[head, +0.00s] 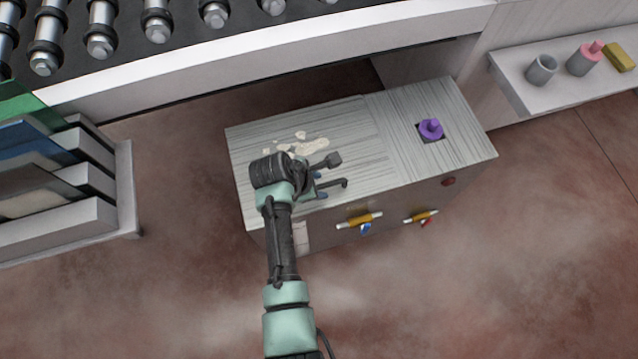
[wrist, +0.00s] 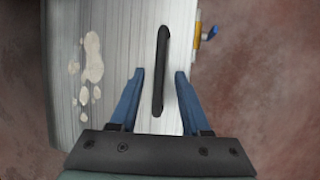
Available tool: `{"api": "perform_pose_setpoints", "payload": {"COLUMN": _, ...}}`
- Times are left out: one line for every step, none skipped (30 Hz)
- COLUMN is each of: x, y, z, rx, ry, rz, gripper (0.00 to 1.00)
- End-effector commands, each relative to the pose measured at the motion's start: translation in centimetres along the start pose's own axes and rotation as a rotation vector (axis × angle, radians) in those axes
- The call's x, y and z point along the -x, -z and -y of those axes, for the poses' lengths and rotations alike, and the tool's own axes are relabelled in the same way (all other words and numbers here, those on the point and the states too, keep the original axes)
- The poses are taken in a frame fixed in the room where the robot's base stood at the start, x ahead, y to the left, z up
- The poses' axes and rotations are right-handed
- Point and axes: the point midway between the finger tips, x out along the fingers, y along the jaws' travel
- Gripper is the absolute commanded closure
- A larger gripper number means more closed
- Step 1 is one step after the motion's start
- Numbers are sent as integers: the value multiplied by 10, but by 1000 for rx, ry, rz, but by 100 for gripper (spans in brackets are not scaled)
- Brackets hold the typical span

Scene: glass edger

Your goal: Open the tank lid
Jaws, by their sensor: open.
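The tank (head: 465,165) is a grey brushed-metal box on the floor in the head view. Its lid (head: 345,115) is the larger left part of the top and lies flat, closed. A dark bar handle (head: 338,184) is on the lid near the front edge, partly hidden by my gripper. In the wrist view the handle (wrist: 161,65) shows as a black bar running lengthwise between the fingers. My gripper (wrist: 159,74) is open, with one blue finger on each side of the bar in that view. I cannot tell whether the fingertips are below the bar's top. My gripper (head: 319,185) is over the lid's front part in the head view.
Pale splotches (head: 305,146) mark the lid. A purple cap (head: 430,129) is on the tank's right top. Yellow valves with blue and red levers (head: 360,220) stick out in front. A roller machine (head: 160,65) stands behind, a glass rack (head: 125,190) left, a shelf (head: 560,95) right.

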Motion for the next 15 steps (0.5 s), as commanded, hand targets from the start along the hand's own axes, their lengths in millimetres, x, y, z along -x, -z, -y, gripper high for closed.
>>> {"api": "perform_pose_setpoints", "payload": {"x": -4, "y": 0, "z": 0, "rx": -1, "ry": 0, "rz": 0, "gripper": 53}}
{"api": "perform_pose_setpoints", "payload": {"x": -6, "y": 0, "z": 0, "rx": -1, "ry": 0, "rz": 0, "gripper": 53}}
{"api": "perform_pose_setpoints", "payload": {"x": -7, "y": 0, "z": 0, "rx": -1, "ry": -1, "rz": 0, "gripper": 53}}
{"api": "perform_pose_setpoints", "payload": {"x": -7, "y": 0, "z": 0, "rx": -1, "ry": -1, "rz": 0, "gripper": 53}}
{"api": "perform_pose_setpoints", "payload": {"x": -8, "y": 0, "z": 0, "rx": -1, "ry": -1, "rz": 0, "gripper": 53}}
{"api": "perform_pose_setpoints", "payload": {"x": -8, "y": 0, "z": 0, "rx": -1, "ry": -1, "rz": 0, "gripper": 53}}
{"api": "perform_pose_setpoints", "payload": {"x": -8, "y": 0, "z": 0, "rx": -1, "ry": -1, "rz": 0, "gripper": 53}}
{"api": "perform_pose_setpoints", "payload": {"x": -8, "y": 0, "z": 0, "rx": -1, "ry": -1, "rz": 0, "gripper": 53}}
{"api": "perform_pose_setpoints", "payload": {"x": -8, "y": 0, "z": 0, "rx": -1, "ry": -1, "rz": 0, "gripper": 53}}
{"api": "perform_pose_setpoints", "payload": {"x": -8, "y": 0, "z": 0, "rx": -1, "ry": -1, "rz": 0, "gripper": 53}}
{"api": "perform_pose_setpoints", "payload": {"x": -8, "y": 0, "z": 0, "rx": -1, "ry": -1, "rz": 0, "gripper": 53}}
{"api": "perform_pose_setpoints", "payload": {"x": -7, "y": 0, "z": 0, "rx": -1, "ry": -1, "rz": 0, "gripper": 55}}
{"api": "perform_pose_setpoints", "payload": {"x": -7, "y": 0, "z": 0, "rx": -1, "ry": -1, "rz": 0, "gripper": 60}}
{"api": "perform_pose_setpoints", "payload": {"x": -7, "y": 0, "z": 0, "rx": -1, "ry": -1, "rz": 0, "gripper": 66}}
{"api": "perform_pose_setpoints", "payload": {"x": -7, "y": 0, "z": 0, "rx": -1, "ry": -1, "rz": 0, "gripper": 73}}
